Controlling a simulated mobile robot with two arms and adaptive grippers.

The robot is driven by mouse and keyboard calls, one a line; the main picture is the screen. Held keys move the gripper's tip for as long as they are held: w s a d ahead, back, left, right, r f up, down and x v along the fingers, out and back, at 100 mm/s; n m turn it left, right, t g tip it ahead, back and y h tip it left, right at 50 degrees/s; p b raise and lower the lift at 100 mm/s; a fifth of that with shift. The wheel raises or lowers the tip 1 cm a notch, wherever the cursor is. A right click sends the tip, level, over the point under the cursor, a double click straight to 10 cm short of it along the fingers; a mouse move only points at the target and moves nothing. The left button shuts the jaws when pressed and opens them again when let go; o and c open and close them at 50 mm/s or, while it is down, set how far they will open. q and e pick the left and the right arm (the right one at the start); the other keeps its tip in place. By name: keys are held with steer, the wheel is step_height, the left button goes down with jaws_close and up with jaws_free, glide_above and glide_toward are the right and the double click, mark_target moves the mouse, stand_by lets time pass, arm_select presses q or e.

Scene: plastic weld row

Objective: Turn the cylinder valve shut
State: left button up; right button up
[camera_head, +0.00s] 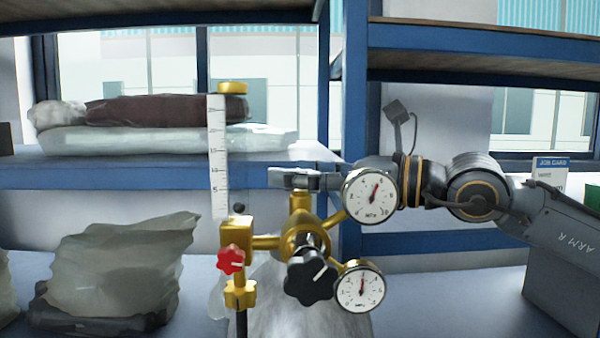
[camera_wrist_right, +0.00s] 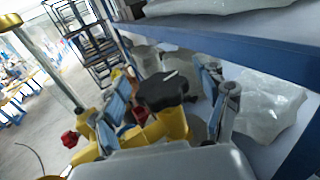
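A brass regulator (camera_head: 262,242) stands in the middle of the head view with two round gauges, a clear scale tube and a small red knob (camera_head: 230,260). A black lobed knob with a white line (camera_head: 310,278) faces me on its front. My right gripper (camera_head: 292,179) reaches in from the right, behind the upper gauge, at the top of the brass fitting. In the right wrist view, its two blue-padded fingers (camera_wrist_right: 166,110) are spread apart. A black lobed knob (camera_wrist_right: 162,90) shows between them; contact cannot be told. My left gripper is not in view.
A blue-edged shelf (camera_head: 180,170) with wrapped bundles (camera_head: 165,110) stands behind. A clear plastic bag (camera_head: 120,265) sits at lower left. In the right wrist view, the blue shelf edge (camera_wrist_right: 250,50) runs close beside the right finger. A job card (camera_head: 551,170) stands at right.

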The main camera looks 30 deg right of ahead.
steer(key=shift+r, duration=5)
steer(key=s+d+f+n+g+y+b, duration=0.45)
steer(key=s+d+f+b, duration=0.3)
steer(key=d+f, duration=0.3)
steer(key=shift+y, duration=0.25)
steer(key=p+x, duration=0.5)
steer(key=x, duration=0.2)
steer(key=r+p+x, duration=0.1)
steer(key=p+x, duration=0.2)
steer(key=x, duration=0.1)
steer(key=shift+s+a+p, duration=0.1)
steer(key=shift+p, duration=0.2)
steer(key=shift+w+a+f+p, duration=0.3)
steer(key=shift+w+a+p, duration=0.3)
steer(key=shift+a+p, duration=0.15)
steer(key=shift+f, duration=0.1)
